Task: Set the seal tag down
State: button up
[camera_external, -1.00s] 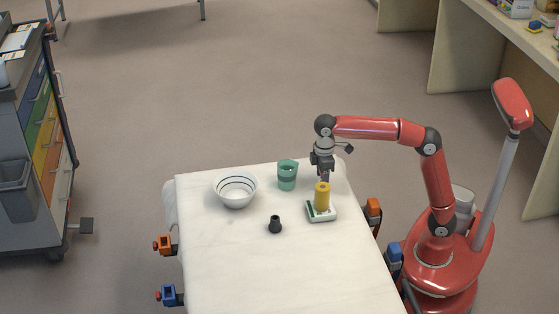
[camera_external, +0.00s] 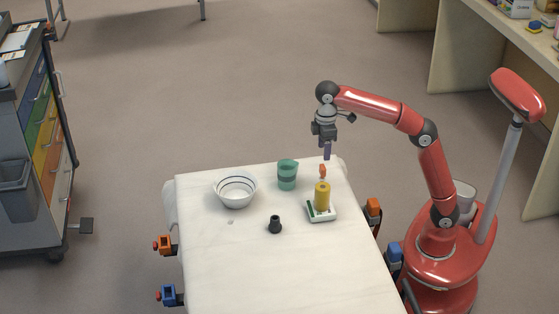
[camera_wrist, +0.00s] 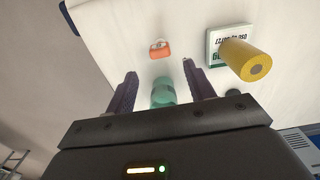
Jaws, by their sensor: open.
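The seal tag is an orange piece (camera_external: 322,170) with a pale loop, on the white-covered stretcher (camera_external: 290,270) near its far right corner, behind the yellow roll. In the wrist view the tag (camera_wrist: 161,52) lies on the white sheet, beyond my fingertips and apart from them. My gripper (camera_external: 326,153) is above and slightly behind the tag, pointing down. In the wrist view its two dark fingers (camera_wrist: 158,70) are apart with nothing held between them.
A yellow roll (camera_external: 322,194) stands on a white and green box (camera_external: 317,215). A green cup (camera_external: 287,176), a striped white bowl (camera_external: 235,190) and a small black object (camera_external: 275,225) stand to the left. The stretcher's near part is clear.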

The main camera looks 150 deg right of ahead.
jog(key=w+a+f+n+t+h, duration=0.1)
jog(key=w+a+n, duration=0.15)
jog(key=a, duration=0.55)
jog(key=w+a+f+n, duration=0.1)
jog(key=w+a+f, duration=0.15)
jog(key=a, duration=0.55)
jog(key=w+a+f+n+t+h, duration=0.1)
jog(key=w+a, duration=0.2)
jog(key=a, duration=0.5)
jog(key=s+a+f+n+t+y, duration=0.1)
jog(key=s+a+f+n, duration=0.1)
jog(key=s+a+f, duration=0.2)
jog(key=s+a+f+n+t+y, duration=0.1)
jog(key=s+a+f, duration=0.3)
jog(key=a+f, duration=0.5)
jog(key=a+n+t, duration=0.1)
jog(key=a, duration=0.3)
jog(key=shift+s+a+f+t, duration=0.15)
jog(key=shift+f+t, duration=0.1)
jog(key=shift+t, duration=0.05)
jog(key=shift+n, duration=0.25)
jog(key=shift+r+p, duration=0.55)
jog(key=shift+r, duration=0.05)
